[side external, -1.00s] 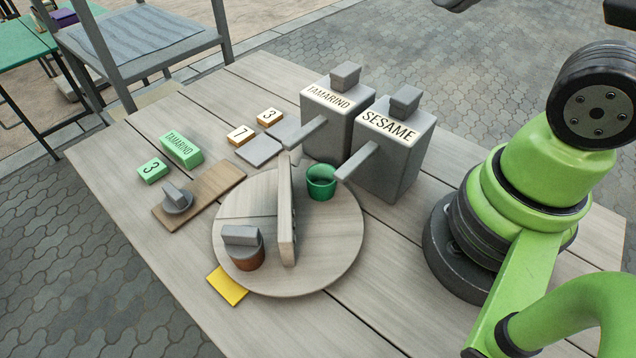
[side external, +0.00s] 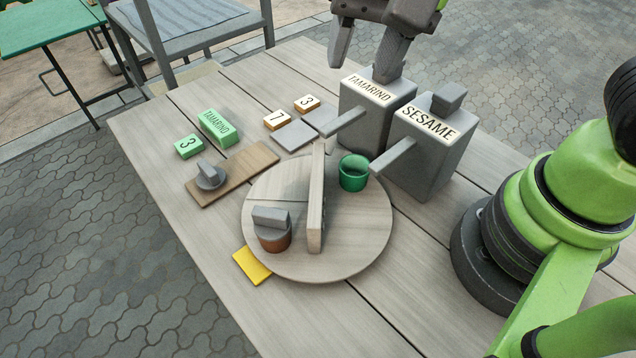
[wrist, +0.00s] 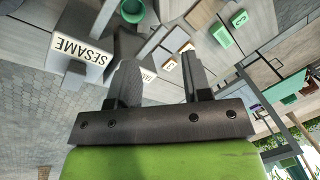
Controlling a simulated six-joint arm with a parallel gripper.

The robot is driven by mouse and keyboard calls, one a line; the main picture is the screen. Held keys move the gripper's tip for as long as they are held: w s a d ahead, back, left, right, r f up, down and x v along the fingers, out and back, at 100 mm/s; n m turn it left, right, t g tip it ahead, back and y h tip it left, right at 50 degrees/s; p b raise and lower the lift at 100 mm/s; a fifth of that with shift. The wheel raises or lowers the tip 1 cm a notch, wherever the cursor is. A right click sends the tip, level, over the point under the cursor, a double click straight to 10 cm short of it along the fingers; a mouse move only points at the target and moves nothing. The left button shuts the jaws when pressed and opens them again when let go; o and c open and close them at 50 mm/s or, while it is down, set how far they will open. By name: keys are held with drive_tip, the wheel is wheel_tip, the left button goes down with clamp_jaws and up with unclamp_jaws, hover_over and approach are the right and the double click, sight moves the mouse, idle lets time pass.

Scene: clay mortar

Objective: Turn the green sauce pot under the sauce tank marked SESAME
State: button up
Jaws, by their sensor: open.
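The green sauce pot (side external: 353,180) stands upright on the round wooden turntable (side external: 350,260), right of its upright divider (side external: 316,205). It is just left of the SESAME tank's spout tip (side external: 380,166); I cannot tell whether it is directly beneath. The grey SESAME tank (side external: 415,165) stands right of the TAMARIND tank (side external: 365,125), whose spout (side external: 345,121) points left. The wrist view also shows the pot (wrist: 132,8) and the SESAME tank (wrist: 75,65). My gripper (side external: 362,68) is open, its fingers above the TAMARIND tank; it also shows in the wrist view (wrist: 160,62).
A brown pot (side external: 274,241) with a grey block on top stands left of the divider. A grey knob (side external: 210,177) sits on a wooden board (side external: 250,160).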

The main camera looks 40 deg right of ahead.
drive_tip(key=m+g+h, duration=0.1)
drive_tip(key=m+g, duration=0.1)
hover_over(316, 180)
wheel_tip(316, 180, down, 10)
drive_tip(key=shift+r, duration=0.2)
wheel_tip(316, 180, down, 10)
clamp_jaws()
